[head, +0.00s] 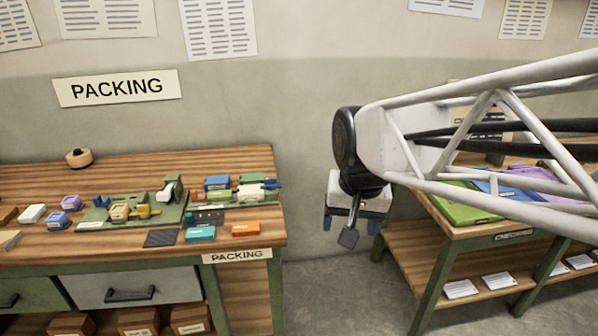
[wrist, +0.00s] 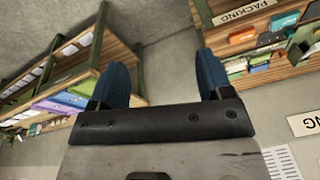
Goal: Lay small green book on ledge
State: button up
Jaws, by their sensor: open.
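My gripper (head: 351,225) hangs in the open gap between the two benches in the head view, its blue fingers pointing down. In the wrist view my gripper (wrist: 162,65) has its fingers wide apart with nothing between them. I cannot tell for certain which item is the small green book. A small green block-like item (head: 219,196) lies among coloured ones at the right of the packing bench. A larger flat green item (head: 461,207) lies on the right bench, partly behind my arm. I cannot single out the ledge.
The packing bench (head: 60,262) carries a teal item (head: 200,233), an orange item (head: 246,229) and a green stand with several small things. The right bench (head: 440,228) has blue and purple flat items and a lower shelf with cards. Bare floor lies between them.

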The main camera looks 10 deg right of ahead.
jog(key=s+d+f+n, duration=0.2)
jog(key=s+f, duration=0.1)
jog(key=s, duration=0.6)
jog(key=shift+s+f+n, duration=0.3)
jog(key=shift+f+n, duration=0.1)
